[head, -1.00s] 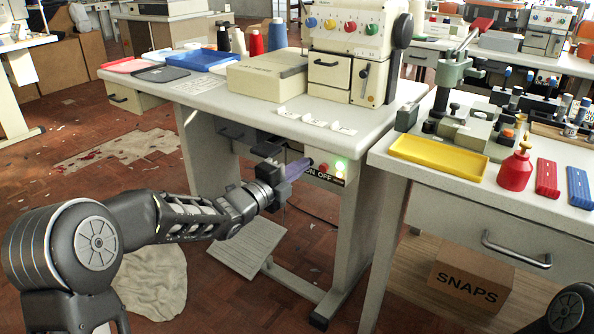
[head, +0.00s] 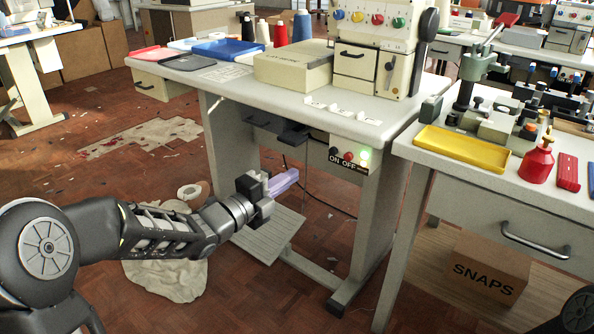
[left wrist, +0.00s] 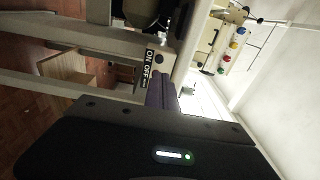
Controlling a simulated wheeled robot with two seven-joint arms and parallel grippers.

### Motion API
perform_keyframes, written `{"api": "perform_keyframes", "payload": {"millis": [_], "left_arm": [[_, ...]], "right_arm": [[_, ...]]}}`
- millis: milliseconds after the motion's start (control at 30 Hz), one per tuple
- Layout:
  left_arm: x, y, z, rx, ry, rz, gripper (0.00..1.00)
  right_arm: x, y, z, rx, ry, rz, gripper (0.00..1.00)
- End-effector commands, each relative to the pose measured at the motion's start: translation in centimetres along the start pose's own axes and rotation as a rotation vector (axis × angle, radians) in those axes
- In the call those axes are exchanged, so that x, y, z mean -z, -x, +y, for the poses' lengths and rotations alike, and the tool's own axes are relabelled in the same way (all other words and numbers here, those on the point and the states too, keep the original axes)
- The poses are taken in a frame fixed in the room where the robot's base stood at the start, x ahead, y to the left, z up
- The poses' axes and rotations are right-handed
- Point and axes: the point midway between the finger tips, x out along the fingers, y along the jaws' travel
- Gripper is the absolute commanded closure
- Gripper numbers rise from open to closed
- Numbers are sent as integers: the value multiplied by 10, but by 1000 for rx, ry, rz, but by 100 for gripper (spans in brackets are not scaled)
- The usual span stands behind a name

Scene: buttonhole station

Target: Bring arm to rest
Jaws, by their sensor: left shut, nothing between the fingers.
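My left arm comes in from the left in the head view. Its gripper (head: 284,181) is shut, its purple fingers together with nothing between them. It hangs in the open below the tabletop, in front of the buttonhole table (head: 388,133) and above the foot pedal (head: 268,236). It is apart from the ON/OFF switch panel (head: 349,159), which has a lit green lamp at its right end. In the left wrist view the purple fingers (left wrist: 161,92) show beyond the dark gripper body, with the ON OFF label (left wrist: 154,68) past them. My right gripper is not in view.
The buttonhole machine (head: 375,60) and a box (head: 292,69) stand on the table. At right, a second table holds a yellow tray (head: 462,149) and a red bottle (head: 537,163). A SNAPS carton (head: 487,271) sits below. A cloth (head: 166,280) lies on the floor.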

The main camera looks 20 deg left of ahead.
Motion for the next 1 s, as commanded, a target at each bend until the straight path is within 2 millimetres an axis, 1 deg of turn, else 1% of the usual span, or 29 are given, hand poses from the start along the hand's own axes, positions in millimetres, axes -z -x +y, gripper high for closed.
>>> {"api": "perform_keyframes", "payload": {"millis": [633,767,867,933,967,1000], "left_arm": [[0,1,0,-1,1,0,100],[-1,1,2,-5,45,-2,100],[-8,2,8,-27,174,-36,100],[-17,4,21,-52,353,-98,100],[-20,5,34,-71,457,-133,100],[-20,7,60,-110,624,-189,100]], "right_arm": [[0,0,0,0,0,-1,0],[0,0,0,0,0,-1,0],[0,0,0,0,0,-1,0],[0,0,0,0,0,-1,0],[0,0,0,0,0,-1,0],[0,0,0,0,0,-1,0]]}}
